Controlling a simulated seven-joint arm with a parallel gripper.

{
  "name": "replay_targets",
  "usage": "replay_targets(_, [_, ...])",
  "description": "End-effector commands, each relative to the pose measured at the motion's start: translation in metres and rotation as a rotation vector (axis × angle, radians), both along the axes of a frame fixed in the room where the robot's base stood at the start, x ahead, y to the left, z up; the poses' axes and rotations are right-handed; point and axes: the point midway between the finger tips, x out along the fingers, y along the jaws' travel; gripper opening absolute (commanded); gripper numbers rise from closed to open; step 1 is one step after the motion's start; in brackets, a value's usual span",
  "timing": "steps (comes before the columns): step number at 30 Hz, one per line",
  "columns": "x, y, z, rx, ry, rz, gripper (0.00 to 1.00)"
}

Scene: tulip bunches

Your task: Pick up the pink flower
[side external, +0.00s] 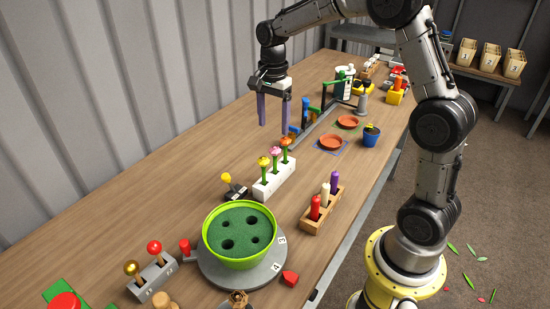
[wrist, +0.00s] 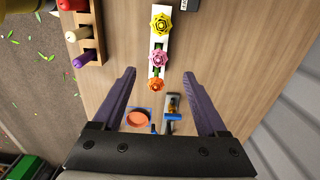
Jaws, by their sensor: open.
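The pink flower (side external: 274,150) stands upright on a green stem in a white block (side external: 262,191), between a yellow flower (side external: 264,161) and an orange flower (side external: 285,142). In the wrist view, the pink flower (wrist: 159,58) is in the middle of the row, with the yellow flower (wrist: 161,23) above and the orange flower (wrist: 155,84) below. My gripper (side external: 274,129) is open and empty, its purple fingers pointing down, above and behind the flower row in the side view. In the wrist view, the fingertips (wrist: 159,73) lie either side of the row's line, apart from the flowers.
A green pot (side external: 239,262) with a holed green top sits on a grey disc in front of the block. A wooden rack (side external: 322,213) with red, cream and purple pegs stands to the right. A yellow-knobbed lever (side external: 232,188) is close to the block's left. Terracotta saucers (side external: 331,142) lie behind.

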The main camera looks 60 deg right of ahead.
Motion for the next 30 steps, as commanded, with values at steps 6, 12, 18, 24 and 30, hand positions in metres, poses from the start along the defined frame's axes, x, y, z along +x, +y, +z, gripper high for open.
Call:
replay_targets(6, [-0.002, -0.001, -0.037, 0.001, 0.005, -0.001, 0.76])
replay_targets(12, [-0.001, -0.001, -0.070, 0.001, 0.002, 0.000, 0.76])
replay_targets(18, [-0.002, -0.001, -0.083, 0.000, 0.001, 0.000, 0.76])
replay_targets(24, [-0.004, -0.002, -0.107, 0.001, 0.004, 0.000, 0.76])
replay_targets(30, [-0.004, -0.003, -0.130, 0.000, 0.001, 0.000, 0.76])
